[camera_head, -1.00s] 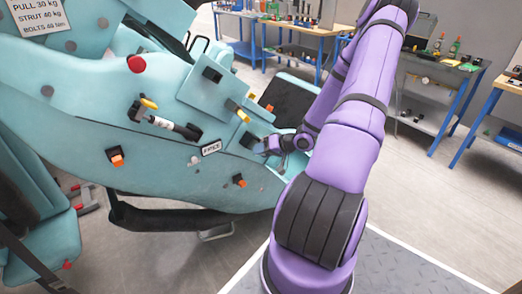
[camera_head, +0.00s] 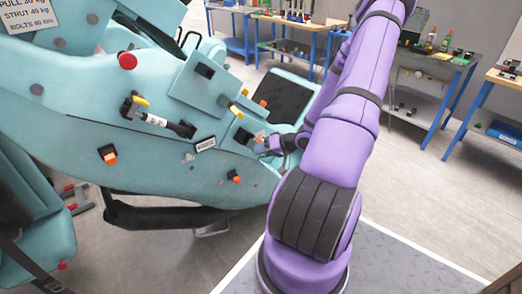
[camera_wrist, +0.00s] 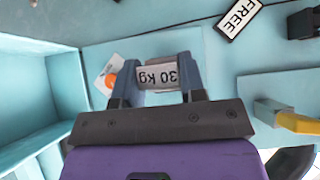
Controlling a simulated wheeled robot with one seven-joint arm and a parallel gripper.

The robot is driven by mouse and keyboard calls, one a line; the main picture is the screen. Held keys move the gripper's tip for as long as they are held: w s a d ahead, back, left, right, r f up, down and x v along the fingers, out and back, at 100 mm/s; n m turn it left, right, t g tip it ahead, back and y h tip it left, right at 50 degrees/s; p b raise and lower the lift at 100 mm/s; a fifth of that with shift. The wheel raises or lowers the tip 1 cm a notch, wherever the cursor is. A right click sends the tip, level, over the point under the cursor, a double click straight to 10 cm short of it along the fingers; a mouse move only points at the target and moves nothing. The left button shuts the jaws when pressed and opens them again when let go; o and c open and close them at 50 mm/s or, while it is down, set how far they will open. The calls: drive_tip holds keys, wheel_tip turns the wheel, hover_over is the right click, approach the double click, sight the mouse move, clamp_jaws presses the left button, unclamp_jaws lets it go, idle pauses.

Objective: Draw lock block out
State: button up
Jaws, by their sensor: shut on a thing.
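In the head view my gripper (camera_head: 274,144) is at the right end of the teal car body (camera_head: 150,95), just right of a dark square opening (camera_head: 243,136). The block is too small there to make out. I cannot tell whether any of it still sits inside the body.
A "FREE" label (camera_head: 205,143) is left of the gripper. A yellow handle (camera_wrist: 298,122) juts out at right in the wrist view. A teal recess (camera_wrist: 35,95) lies at left. Workbenches (camera_head: 440,70) stand behind.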

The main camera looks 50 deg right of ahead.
drive_tip(key=shift+s+a, duration=0.1)
drive_tip(key=shift+s, duration=0.2)
drive_tip(key=s, duration=0.2)
drive_tip(key=s+a, duration=0.1)
drive_tip(key=s, duration=0.2)
drive_tip(key=shift+s+a, duration=0.2)
drive_tip(key=shift+s, duration=0.15)
idle(0.5)
drive_tip(key=shift+w, duration=0.1)
